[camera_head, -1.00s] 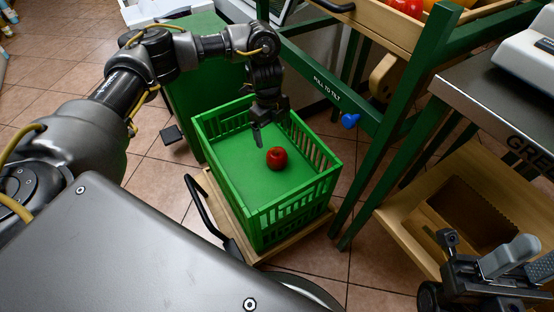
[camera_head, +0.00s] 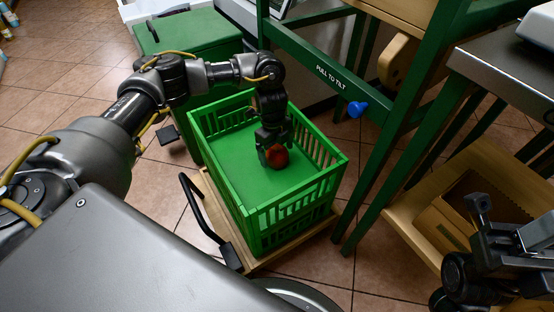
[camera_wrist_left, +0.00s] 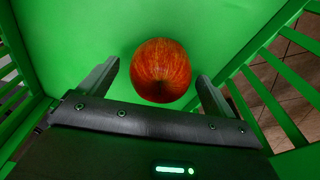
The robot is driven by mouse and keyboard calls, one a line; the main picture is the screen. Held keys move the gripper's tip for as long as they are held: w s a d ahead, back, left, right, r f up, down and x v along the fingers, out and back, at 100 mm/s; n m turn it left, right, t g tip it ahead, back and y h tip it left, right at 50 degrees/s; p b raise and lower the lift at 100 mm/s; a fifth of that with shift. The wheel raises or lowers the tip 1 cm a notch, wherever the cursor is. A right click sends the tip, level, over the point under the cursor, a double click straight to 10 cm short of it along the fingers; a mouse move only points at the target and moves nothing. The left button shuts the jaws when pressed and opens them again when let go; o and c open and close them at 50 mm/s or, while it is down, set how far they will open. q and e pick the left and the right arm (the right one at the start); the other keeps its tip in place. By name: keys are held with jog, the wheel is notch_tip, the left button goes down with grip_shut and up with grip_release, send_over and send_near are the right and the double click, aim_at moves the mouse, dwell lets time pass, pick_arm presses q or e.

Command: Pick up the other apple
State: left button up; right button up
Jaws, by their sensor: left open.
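A red apple (camera_head: 277,156) is in the green crate, near the crate's right inner side. It shows whole in the left wrist view (camera_wrist_left: 160,71), over the green crate floor. My left gripper (camera_head: 272,150) reaches down into the crate (camera_head: 283,208) at the apple. In the left wrist view its two fingers (camera_wrist_left: 156,84) are spread, one on each side of the apple, with a gap to it on both sides. My right gripper (camera_head: 510,240) is at the lower right, over a wooden shelf; its jaw state is unclear.
The crate stands on a wooden trolley (camera_head: 201,187) with a black handle. A green stand with a blue knob (camera_head: 357,108) is to its right. A metal table (camera_head: 500,62) stands at the right, a green bin (camera_head: 185,40) behind the crate. Tiled floor is open at left.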

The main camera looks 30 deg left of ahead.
pick_arm(q)
jog(key=shift+f, duration=0.1)
jog(key=c, duration=1.1)
jog(key=shift+c, duration=0.3)
